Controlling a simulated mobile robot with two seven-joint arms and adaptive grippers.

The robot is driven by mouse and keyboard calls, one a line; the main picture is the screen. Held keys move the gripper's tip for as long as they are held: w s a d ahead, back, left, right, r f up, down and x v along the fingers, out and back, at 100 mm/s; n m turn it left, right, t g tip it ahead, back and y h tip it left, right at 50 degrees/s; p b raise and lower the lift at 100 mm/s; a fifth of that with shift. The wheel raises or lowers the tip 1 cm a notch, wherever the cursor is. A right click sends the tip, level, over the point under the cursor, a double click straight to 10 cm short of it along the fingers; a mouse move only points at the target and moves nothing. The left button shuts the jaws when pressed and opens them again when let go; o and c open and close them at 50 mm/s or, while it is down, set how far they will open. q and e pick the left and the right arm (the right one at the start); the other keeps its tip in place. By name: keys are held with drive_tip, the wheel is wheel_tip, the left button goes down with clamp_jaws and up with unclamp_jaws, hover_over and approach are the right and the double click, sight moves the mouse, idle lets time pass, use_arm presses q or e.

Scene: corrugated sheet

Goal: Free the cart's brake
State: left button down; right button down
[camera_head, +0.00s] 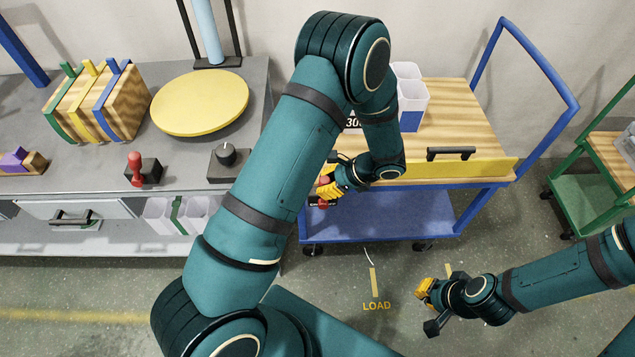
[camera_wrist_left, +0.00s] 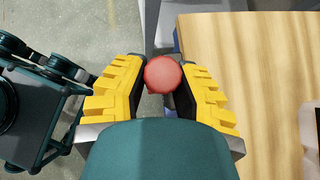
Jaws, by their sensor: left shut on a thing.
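The blue cart (camera_head: 385,215) with a wooden top stands right of the bench. At its left side my left gripper (camera_head: 327,188), with yellow fingers, is shut on a red round knob. In the left wrist view the red knob (camera_wrist_left: 163,74) sits between the two yellow fingertips, beside the wooden top's edge. Whatever the knob is mounted on is mostly hidden. My left arm covers the cart's left part. My right gripper (camera_head: 428,303) hangs over the floor in front of the cart, apart from it; its finger opening is unclear.
White-and-blue bins (camera_head: 410,95) stand on the cart, which has a yellow front with a black handle (camera_head: 451,153). The bench (camera_head: 80,182) on the left bears a yellow disc (camera_head: 200,103). A green cart (camera_head: 590,200) stands right. Floor near the LOAD marking (camera_head: 376,306) is clear.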

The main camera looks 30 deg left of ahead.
use_arm(q)
drive_tip(key=shift+w+d+f+g+y+b, duration=0.25)
drive_tip(key=shift+w+d+g+y, duration=0.1)
drive_tip(key=shift+d+y, duration=0.25)
drive_tip(key=shift+w+d+f+g+y+b, duration=0.15)
drive_tip(key=shift+w+d+g+y+b, duration=0.2)
drive_tip(key=shift+y, duration=0.3)
drive_tip(key=shift+w+d+f+g+y+b, duration=0.2)
drive_tip(key=shift+d+g+y, duration=0.1)
drive_tip(key=shift+d+y, duration=0.3)
drive_tip(key=c, duration=0.7)
unclamp_jaws()
drive_tip(key=shift+r, duration=0.1)
drive_tip(key=v, duration=1.2)
